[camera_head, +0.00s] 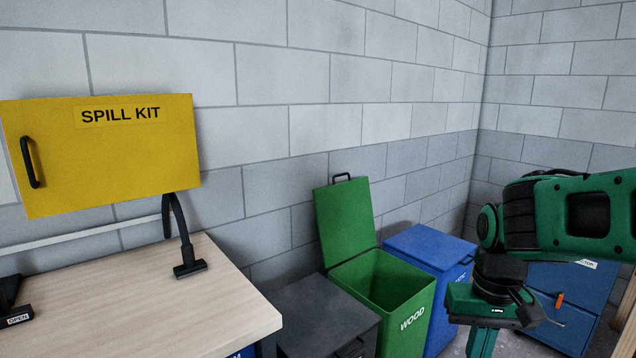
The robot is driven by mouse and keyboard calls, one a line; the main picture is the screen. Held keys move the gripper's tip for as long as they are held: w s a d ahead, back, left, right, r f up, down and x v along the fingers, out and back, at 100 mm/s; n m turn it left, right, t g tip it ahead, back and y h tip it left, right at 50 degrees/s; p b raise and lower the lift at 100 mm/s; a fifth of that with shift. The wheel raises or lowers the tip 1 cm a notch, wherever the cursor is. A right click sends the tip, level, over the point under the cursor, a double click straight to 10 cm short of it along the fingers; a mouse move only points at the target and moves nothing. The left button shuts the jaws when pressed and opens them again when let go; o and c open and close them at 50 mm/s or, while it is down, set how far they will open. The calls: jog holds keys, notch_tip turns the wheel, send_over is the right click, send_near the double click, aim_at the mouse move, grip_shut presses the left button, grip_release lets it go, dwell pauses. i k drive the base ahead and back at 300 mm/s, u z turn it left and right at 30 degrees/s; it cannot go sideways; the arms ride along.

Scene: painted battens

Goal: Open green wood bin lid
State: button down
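The green wood bin (408,322), marked WOOD on its front, stands on the floor right of the table. Its green lid (345,222) is raised, leaning back toward the wall, with a black handle (342,177) at its top edge. The bin's mouth is uncovered and its dark inside shows; the bottom is hidden. My gripper (482,343) is at the lower right, to the right of the bin and apart from the lid. Its fingers run off the lower edge of the picture, so I cannot tell whether they are open.
A dark grey bin (318,312) with its lid down stands left of the green bin. A blue bin (432,247) with its lid down stands behind it to the right. A wooden table (130,300) fills the lower left, below a yellow spill kit cabinet (100,160). A blue cabinet (570,285) stands at right.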

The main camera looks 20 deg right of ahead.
aim_at(344, 211)
jog(key=i, duration=0.95)
jog(key=z, duration=0.05)
